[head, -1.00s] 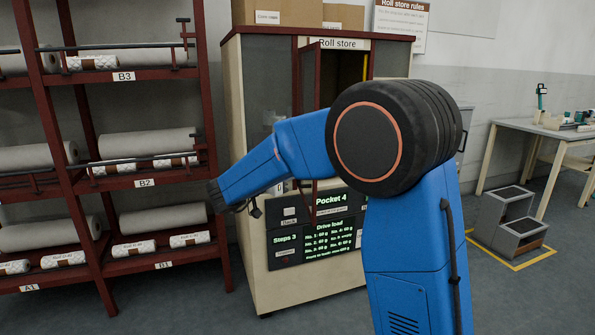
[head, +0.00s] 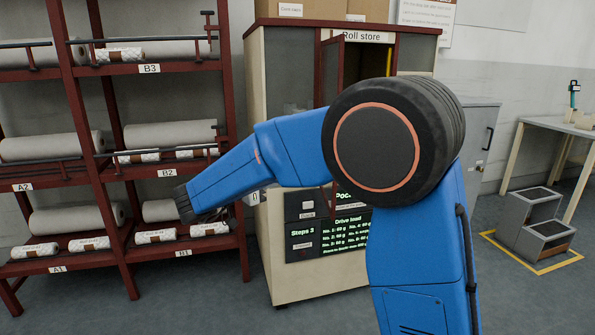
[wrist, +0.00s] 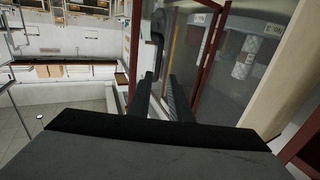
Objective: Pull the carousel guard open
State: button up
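The carousel guard is a glazed panel in a dark red frame (head: 343,75) on the front of the roll store. It stands ajar, with a dark gap to its right; my arm hides its lower part. In the wrist view the guard's glass (wrist: 180,55) and its black handle (wrist: 158,38) show ahead of my gripper (wrist: 157,80). The two dark fingers are apart, with the handle's near end close to the left fingertip; I cannot tell whether they touch. In the head view my gripper is mostly hidden behind my wrist, left of the cabinet front.
The roll store cabinet (head: 285,240) has a step and load display (head: 303,240) below the guard. A red rack (head: 115,175) with white rolls stands close on the left. At right are a grey step stool (head: 540,220) on yellow floor marking and a table (head: 560,128).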

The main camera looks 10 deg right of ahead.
jog(key=shift+v, duration=1.85)
jog(key=w+d+r+n+t+y, duration=0.55)
jog(key=r+t+y, duration=0.4)
jog(key=y, duration=0.25)
jog(key=s+d+f+n+g+y, duration=0.1)
jog(key=s+d+f+g, duration=0.3)
jog(key=s+f, duration=0.4)
jog(key=s+d+f+n+g+y, duration=0.1)
jog(key=s+d+f+n+g, duration=0.3)
jog(key=s, duration=1.5)
jog(key=s+d+f+n+g+y, duration=0.2)
jog(key=s+d+f+g, duration=0.2)
jog(key=s+f, duration=0.9)
jog(key=shift+s+d, duration=0.25)
jog(key=shift+s, duration=0.4)
jog(key=shift+g, duration=0.25)
